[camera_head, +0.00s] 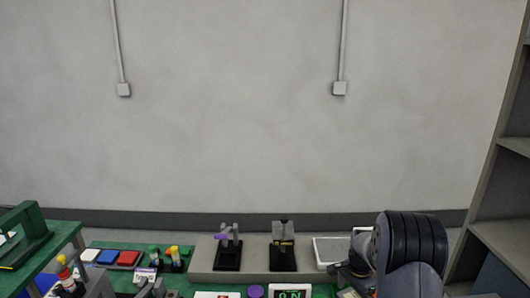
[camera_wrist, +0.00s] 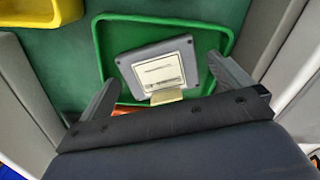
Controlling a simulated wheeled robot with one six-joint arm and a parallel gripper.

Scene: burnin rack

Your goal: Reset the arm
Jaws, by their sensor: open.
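My gripper (camera_wrist: 163,70) shows in the wrist view with its two grey fingers spread wide apart. Nothing is between the fingers that I can see being held. Past the fingertips lies a grey device (camera_wrist: 127,68) with a white label and a small yellowish tab, inside a green tray (camera_wrist: 222,22). The gap between the fingers and the device is hard to judge. In the head view my dark arm fills the lower right, and my fingers cannot be made out there.
A yellow bin (camera_wrist: 40,10) is at the wrist view's top left. In the head view, a grey ledge (camera_head: 255,276) carries two black fixtures (camera_head: 228,256) (camera_head: 283,258). Coloured blocks (camera_head: 128,258) lie left, by a green stand (camera_head: 22,240). Grey shelving (camera_head: 505,205) rises at right.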

